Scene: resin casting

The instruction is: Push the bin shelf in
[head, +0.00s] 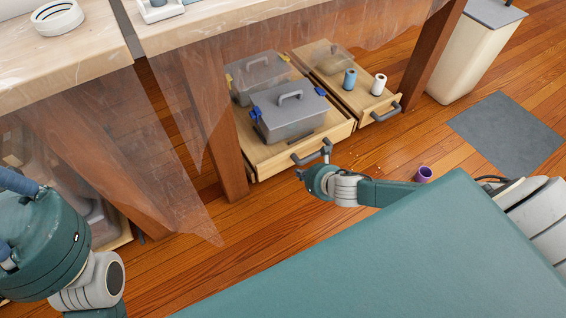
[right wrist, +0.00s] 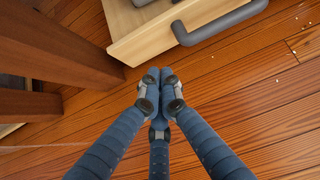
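The bin shelf (head: 268,160) is a light wooden pull-out under the workbench, drawn out past the bench leg. It carries a grey lidded bin (head: 290,116) with blue latches and a second bin (head: 258,75) with yellow latches behind it. Its dark handle (head: 312,153) also shows in the right wrist view (right wrist: 220,22). My right gripper (right wrist: 160,78) has its blue fingers together, with nothing seen between them. It is near the shelf front, beside the handle; contact is unclear. My left arm (head: 40,245) is at the left edge; its fingertips are not clearly seen.
A second pull-out shelf (head: 360,115) with spools stands out on the right. Wooden legs (head: 215,130) and clear plastic sheeting (head: 150,150) hang or stand left of the bin shelf. A purple cup (head: 424,174) and a grey mat (head: 508,132) are on the floor.

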